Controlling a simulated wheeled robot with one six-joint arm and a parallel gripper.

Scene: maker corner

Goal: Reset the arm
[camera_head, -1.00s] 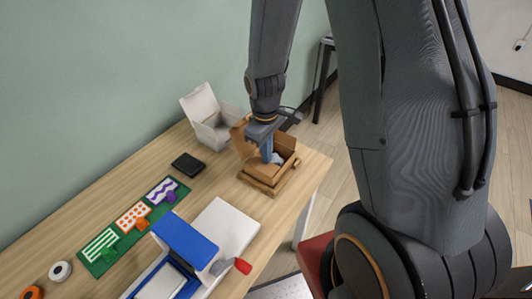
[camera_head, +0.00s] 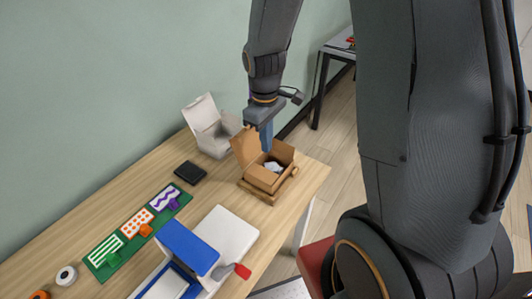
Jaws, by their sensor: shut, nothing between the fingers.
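My gripper (camera_head: 266,136) points down just above and behind the open brown cardboard box (camera_head: 264,178) at the right end of the wooden table (camera_head: 314,185). It is shut with nothing in it, and its fingertips appear level with the box's raised lid. The box holds something pale (camera_head: 273,166), too small to make out. My arm comes down from the top of the view.
An open white box (camera_head: 211,138) stands left of the brown box. A black pad (camera_head: 190,172), a green board (camera_head: 138,232) with patterned cards, a blue and white press (camera_head: 188,248) with a red handle, and tape rolls (camera_head: 66,275) lie farther left.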

